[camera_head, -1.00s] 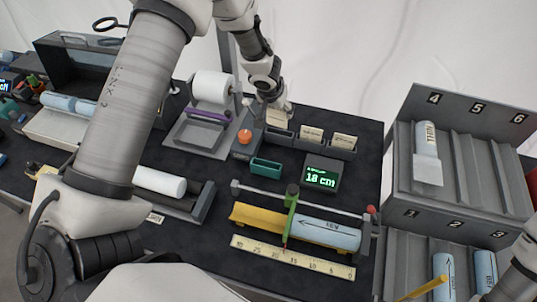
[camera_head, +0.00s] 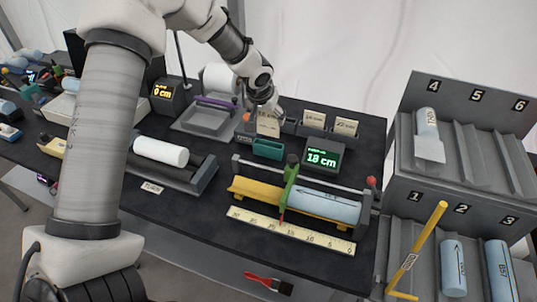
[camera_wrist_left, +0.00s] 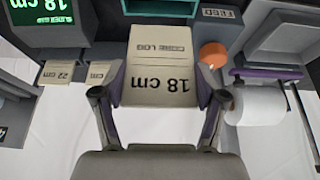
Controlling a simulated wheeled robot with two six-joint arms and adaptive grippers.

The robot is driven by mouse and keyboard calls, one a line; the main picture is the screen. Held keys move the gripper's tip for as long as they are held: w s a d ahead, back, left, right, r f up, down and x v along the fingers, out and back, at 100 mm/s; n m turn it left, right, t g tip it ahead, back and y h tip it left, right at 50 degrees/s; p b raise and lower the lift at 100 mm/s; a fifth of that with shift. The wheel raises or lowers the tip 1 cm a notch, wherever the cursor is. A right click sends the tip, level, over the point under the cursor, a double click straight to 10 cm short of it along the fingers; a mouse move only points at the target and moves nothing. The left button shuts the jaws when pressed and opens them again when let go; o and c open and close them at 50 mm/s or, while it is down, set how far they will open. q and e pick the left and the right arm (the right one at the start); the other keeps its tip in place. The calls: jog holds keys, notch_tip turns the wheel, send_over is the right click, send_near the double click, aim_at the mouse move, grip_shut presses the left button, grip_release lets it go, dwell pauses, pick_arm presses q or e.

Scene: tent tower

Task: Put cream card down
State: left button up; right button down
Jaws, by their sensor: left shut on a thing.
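My left gripper (camera_head: 274,106) is shut on a cream card (camera_head: 268,126). In the left wrist view the card (camera_wrist_left: 160,65) reads "CORE LOG" and "18 cm", upside down, between the two fingers (camera_wrist_left: 158,98). In the head view the card hangs upright behind the small teal tray (camera_head: 267,148), at the left end of the dark card rack (camera_head: 330,133). Two other cream cards (camera_head: 314,120) (camera_head: 346,127) stand in the rack. I cannot tell whether the held card touches the rack or table. My right gripper is out of view.
A display reading 18 cm (camera_head: 323,157) stands right of the teal tray. An orange knob (camera_wrist_left: 212,55) and a white roll (camera_wrist_left: 255,104) are close beside the gripper. The measuring cradle (camera_head: 262,198) and ruler (camera_head: 290,232) lie in front; numbered racks (camera_head: 462,110) stand at right.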

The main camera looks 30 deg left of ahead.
aim_at(269, 142)
pick_arm(q)
jog(key=f, duration=0.7)
jog(key=shift+s+d+b, duration=0.3)
jog(key=shift+d+b, duration=0.05)
jog(key=shift+b, duration=0.05)
jog(key=shift+w+a+f, duration=0.25)
jog(key=shift+f, duration=0.05)
jog(key=shift+s+d+b, duration=0.1)
jog(key=shift+s+b, duration=0.1)
jog(key=shift+b, duration=0.15)
jog(key=o, duration=1.1)
jog(key=shift+w+f, duration=0.1)
jog(key=shift+w, duration=0.05)
